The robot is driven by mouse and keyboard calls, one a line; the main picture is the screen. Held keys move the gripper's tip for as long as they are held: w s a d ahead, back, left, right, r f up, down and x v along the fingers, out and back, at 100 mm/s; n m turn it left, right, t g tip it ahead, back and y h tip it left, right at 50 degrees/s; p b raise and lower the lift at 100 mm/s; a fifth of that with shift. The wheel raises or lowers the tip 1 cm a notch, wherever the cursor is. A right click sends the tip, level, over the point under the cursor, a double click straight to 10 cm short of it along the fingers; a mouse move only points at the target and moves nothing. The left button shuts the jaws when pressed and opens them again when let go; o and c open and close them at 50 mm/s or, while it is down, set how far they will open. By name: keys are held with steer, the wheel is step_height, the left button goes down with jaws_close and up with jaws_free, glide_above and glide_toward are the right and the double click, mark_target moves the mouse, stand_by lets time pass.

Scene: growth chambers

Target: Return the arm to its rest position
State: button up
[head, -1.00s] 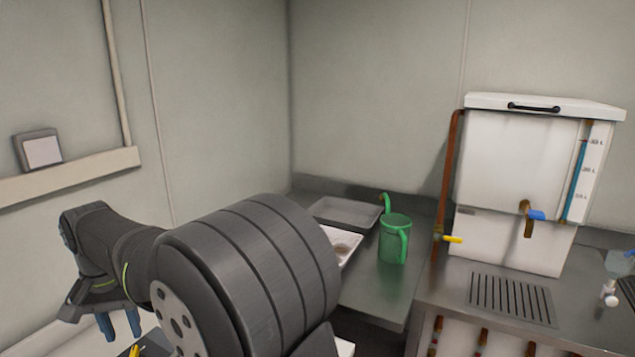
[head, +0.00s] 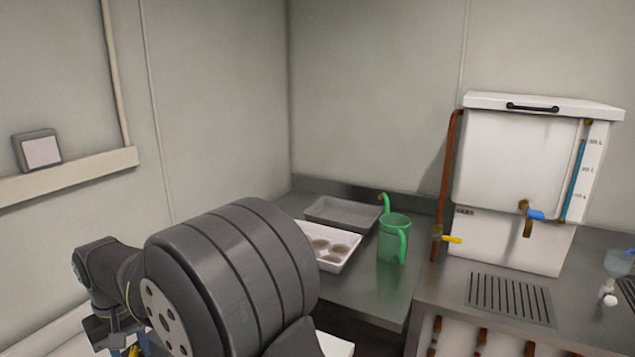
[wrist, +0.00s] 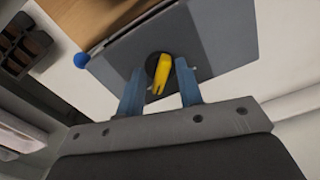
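My gripper (wrist: 161,95) shows in the wrist view with its two blue fingers spread apart and nothing held between them. In the head view my gripper is at the lower left, largely cut off by the bottom edge and partly behind my large dark arm joint. A bit of yellow (head: 133,351) shows beside it there.
A green jug (head: 392,240), a white tray with round cups (head: 352,262) and a grey tray (head: 345,213) stand on the steel counter. A white tank (head: 520,160) with a blue-handled tap stands at right. In the wrist view a grey panel (wrist: 215,35) and blue ball (wrist: 82,60) show.

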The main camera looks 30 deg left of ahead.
steer(key=shift+n, duration=1.4)
steer(key=shift+r, duration=0.1)
step_height(320, 180, up, 17)
steer(key=m, duration=0.7)
steer(key=f, duration=1.7)
steer(key=shift+a, duration=0.25)
steer(key=shift+c, duration=0.2)
jaws_close()
